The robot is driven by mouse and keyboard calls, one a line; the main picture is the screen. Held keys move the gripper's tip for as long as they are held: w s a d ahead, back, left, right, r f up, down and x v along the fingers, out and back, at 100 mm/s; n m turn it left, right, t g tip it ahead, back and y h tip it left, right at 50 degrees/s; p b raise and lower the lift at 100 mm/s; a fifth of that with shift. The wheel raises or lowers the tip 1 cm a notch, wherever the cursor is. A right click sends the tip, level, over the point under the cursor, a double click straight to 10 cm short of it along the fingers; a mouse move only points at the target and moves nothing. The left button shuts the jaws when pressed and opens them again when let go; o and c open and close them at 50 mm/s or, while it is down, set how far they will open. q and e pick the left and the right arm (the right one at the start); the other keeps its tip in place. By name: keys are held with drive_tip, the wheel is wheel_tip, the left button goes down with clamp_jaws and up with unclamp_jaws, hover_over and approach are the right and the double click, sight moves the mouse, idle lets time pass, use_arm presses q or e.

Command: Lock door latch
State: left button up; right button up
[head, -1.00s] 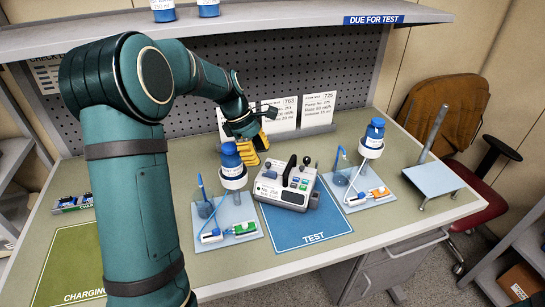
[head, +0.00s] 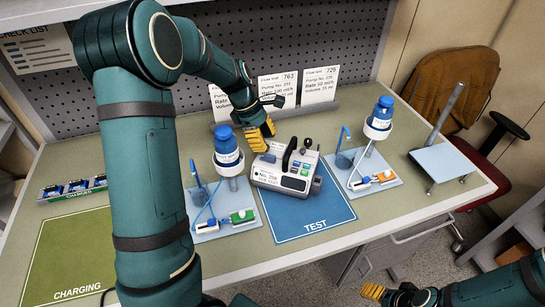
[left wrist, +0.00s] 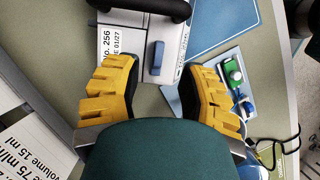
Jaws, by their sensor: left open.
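The infusion pump (head: 285,176), a pale grey box labelled No. 256, stands on the blue TEST mat (head: 318,222). It has a dark handle and small knobs on top. A small blue lever (head: 269,158), apparently the door latch, sits at its left top edge. It also shows in the left wrist view as a blue bar (left wrist: 158,55) on the pump. My left gripper (head: 262,134) is open just above and behind that edge. Its yellow fingers (left wrist: 155,95) are spread on either side below the bar, touching nothing visible. My right gripper (head: 374,292) is low at the front, its opening unclear.
Blue-capped bottles on stands (head: 227,150) (head: 380,120) flank the pump on pale trays with tubing. Flow cards (head: 320,87) stand behind. A charger strip (head: 75,188) and green CHARGING mat (head: 70,255) lie left. A small pale platform (head: 445,160) stands right.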

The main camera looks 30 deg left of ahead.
sight(273, 156)
use_arm(q)
drive_tip(key=x, duration=0.6)
drive_tip(key=shift+d+f+b, duration=0.1)
drive_tip(key=shift+f+b, duration=0.15)
drive_tip(key=shift+b, duration=0.15)
clamp_jaws()
